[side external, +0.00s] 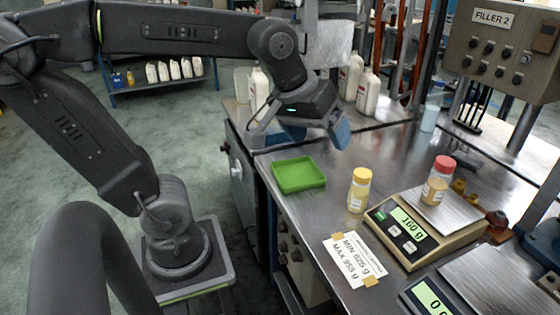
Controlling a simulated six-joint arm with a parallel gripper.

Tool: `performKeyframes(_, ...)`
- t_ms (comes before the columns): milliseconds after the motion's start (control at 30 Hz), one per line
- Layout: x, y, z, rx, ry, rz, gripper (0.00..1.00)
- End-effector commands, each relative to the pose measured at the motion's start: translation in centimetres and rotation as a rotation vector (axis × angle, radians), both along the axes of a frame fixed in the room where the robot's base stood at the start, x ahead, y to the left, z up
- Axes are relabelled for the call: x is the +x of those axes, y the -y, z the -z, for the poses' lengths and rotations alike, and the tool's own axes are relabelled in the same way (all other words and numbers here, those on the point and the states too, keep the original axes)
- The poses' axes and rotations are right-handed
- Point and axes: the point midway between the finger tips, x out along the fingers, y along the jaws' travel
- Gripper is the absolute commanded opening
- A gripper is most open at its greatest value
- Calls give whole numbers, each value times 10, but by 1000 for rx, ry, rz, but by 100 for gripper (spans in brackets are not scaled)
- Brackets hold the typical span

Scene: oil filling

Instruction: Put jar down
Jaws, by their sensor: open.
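A jar with a yellow lid (359,191) stands upright on the metal table, just left of a scale. A jar with a red lid (436,181) and tan contents stands upright on the plate of the scale (405,236), whose display reads about 160 g. My gripper (302,138) is open, its blue fingers spread wide, with no jar seen between them. It is above the table's back left part, behind the green tray and apart from both jars.
An empty green tray (299,175) lies near the table's left edge. A paper sign with MIN and MAX weights (353,260) lies in front. A second scale (430,296) is at the bottom right. White bottles (368,92) stand behind my gripper. A control box (503,45) is at upper right.

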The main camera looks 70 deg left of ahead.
Motion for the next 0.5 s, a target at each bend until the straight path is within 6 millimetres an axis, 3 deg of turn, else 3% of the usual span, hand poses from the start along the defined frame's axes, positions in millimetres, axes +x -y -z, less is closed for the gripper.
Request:
performKeyframes(33,-20,0,9,56,12,98,85)
performKeyframes(100,-40,0,21,131,21,227,85)
performKeyframes(200,-58,-1,35,206,27,358,85)
performKeyframes(500,-69,-1,44,259,29,450,85)
